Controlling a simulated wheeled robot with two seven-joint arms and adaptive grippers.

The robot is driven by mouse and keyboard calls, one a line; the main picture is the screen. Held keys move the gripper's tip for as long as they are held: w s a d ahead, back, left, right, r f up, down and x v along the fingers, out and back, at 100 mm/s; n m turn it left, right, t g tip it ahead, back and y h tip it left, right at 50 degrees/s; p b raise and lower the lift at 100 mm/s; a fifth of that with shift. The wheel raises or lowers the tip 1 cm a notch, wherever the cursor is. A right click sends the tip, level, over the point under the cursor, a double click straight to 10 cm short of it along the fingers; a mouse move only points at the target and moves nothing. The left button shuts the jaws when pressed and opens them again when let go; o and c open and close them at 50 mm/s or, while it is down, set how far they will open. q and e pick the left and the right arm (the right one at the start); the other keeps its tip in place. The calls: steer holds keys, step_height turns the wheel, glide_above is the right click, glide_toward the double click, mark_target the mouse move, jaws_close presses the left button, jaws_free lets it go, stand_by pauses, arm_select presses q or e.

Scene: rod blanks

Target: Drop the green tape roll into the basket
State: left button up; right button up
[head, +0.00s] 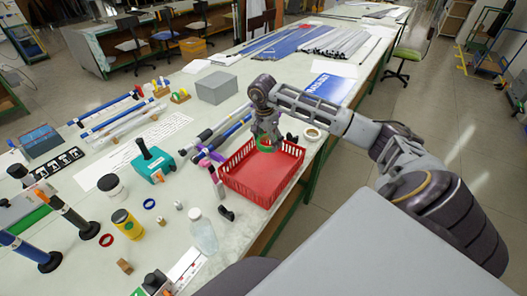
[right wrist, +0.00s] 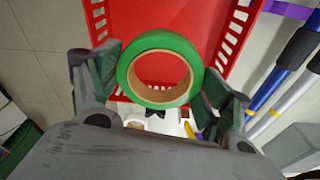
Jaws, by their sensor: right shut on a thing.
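The green tape roll (right wrist: 126,72) is a green ring with a tan inner core, and it is held between the fingers of my right gripper (right wrist: 160,92). In the head view the green tape roll (head: 266,149) shows as a small green ring below my right gripper (head: 266,138). The red basket (head: 255,188) stands near the table's right edge, with the gripper and roll over its back part. The basket (right wrist: 170,20) also fills the top middle of the right wrist view behind the roll. My left gripper is not in view.
A white tape roll (head: 312,133) lies beyond the basket. A clear bottle (head: 203,232) and a yellow jar (head: 127,224) stand to its left front. A grey box (head: 216,87) stands behind. Blue and grey rods (head: 225,128) lie left of the basket.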

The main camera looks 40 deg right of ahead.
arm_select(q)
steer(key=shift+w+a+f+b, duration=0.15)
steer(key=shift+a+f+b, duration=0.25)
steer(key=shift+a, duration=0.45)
arm_select(e)
steer(key=shift+f, duration=0.8)
steer(key=o, duration=1)
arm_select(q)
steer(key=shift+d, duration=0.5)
arm_select(e)
step_height(320, 180, up, 12)
steer(key=a, duration=0.1)
steer(key=shift+a, duration=0.25)
steer(key=shift+s+f, duration=0.1)
